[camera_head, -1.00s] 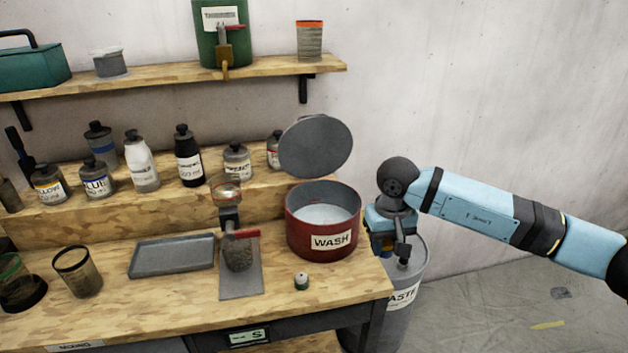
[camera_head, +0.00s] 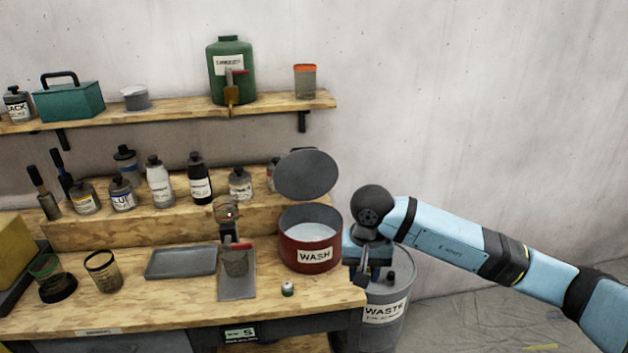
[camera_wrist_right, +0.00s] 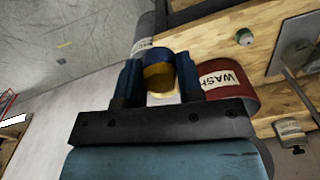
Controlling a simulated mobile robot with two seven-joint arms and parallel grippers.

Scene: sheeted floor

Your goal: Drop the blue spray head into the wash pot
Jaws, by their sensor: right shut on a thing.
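The wash pot (camera_head: 310,256) is a red round pot labelled WASH near the bench's right end. Its grey lid (camera_head: 306,175) is raised behind it, and the opening shows a pale inside. My right gripper (camera_head: 367,272) is just right of the pot, outside its rim, above the waste bin. In the right wrist view its fingers (camera_wrist_right: 160,78) are shut on the spray head (camera_wrist_right: 158,72), a short cylinder, blue with a yellowish-brown part. The pot's red wall (camera_wrist_right: 240,92) is beside the fingers there. My left gripper is not in view.
The grey waste bin (camera_head: 385,312) stands beside the bench's right end. A small pale capped piece (camera_head: 288,289) sits in front of the pot. A grey tray (camera_head: 181,262) and a cup on a grey plate are left of it. Bottles line the raised step.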

